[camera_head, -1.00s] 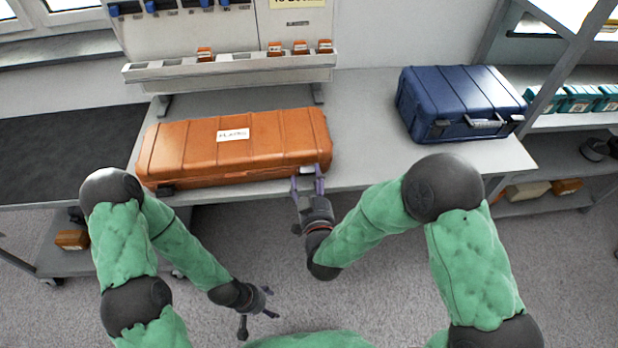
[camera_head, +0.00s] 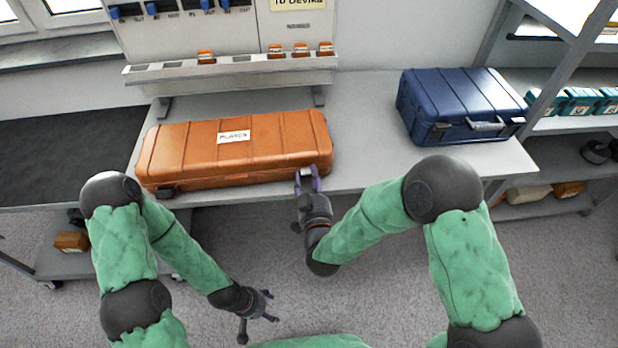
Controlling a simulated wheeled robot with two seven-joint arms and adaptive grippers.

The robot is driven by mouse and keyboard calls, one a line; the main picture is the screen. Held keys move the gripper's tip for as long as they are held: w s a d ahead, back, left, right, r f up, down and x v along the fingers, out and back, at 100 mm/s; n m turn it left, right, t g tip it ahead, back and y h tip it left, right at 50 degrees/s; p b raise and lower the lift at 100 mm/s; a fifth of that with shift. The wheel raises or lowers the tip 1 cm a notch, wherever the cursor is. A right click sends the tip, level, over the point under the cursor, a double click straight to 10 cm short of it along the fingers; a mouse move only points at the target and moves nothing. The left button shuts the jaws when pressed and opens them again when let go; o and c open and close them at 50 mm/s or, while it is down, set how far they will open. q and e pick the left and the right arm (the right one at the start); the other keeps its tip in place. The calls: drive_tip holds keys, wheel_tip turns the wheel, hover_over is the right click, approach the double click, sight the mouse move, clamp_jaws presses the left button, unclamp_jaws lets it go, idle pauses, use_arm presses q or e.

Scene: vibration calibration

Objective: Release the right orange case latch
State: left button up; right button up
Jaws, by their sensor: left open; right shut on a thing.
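The orange case (camera_head: 235,150) lies closed on the grey workbench, with a white label on its lid. Its left latch (camera_head: 166,189) is a dark piece at the lower left front. Its right latch (camera_head: 307,172) shows as a small light piece at the lower right front, between the fingers of my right gripper (camera_head: 308,180). My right gripper is shut on the right latch, and its fingers partly hide it. My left gripper (camera_head: 268,306) is open and empty, low in front of the bench and away from the case.
A blue case (camera_head: 461,103) stands on the bench at the right. A panel with a narrow tray (camera_head: 230,68) of small orange boxes stands behind the orange case. The bench top (camera_head: 365,150) between the two cases is clear. A shelf unit stands at the far right.

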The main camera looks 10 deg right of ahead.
drive_tip(key=shift+f+t, duration=0.1)
drive_tip(key=shift+t, duration=1.3)
drive_tip(key=o, duration=1.2)
drive_tip(key=shift+s, duration=0.1)
drive_tip(key=shift+s+f, duration=0.1)
drive_tip(key=shift+f, duration=0.1)
